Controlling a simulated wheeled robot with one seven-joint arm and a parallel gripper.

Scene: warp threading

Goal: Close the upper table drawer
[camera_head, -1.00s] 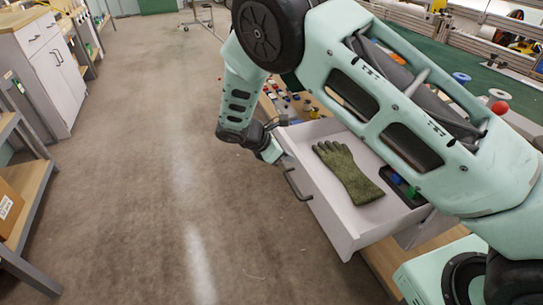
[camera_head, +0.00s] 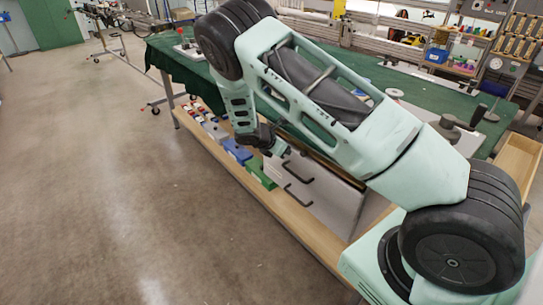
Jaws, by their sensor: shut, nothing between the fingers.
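The white drawer unit (camera_head: 335,204) stands under the green-topped table, with two dark handles on its front. My gripper (camera_head: 283,151) is shut and empty, close to the upper left of the upper drawer's front. I cannot tell whether it touches the front.
Green and blue bins (camera_head: 237,152) and small items stand on the wooden lower shelf (camera_head: 300,222), left of the drawers. The green-covered table (camera_head: 172,52) extends behind my arm. The floor (camera_head: 90,180) at left is clear.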

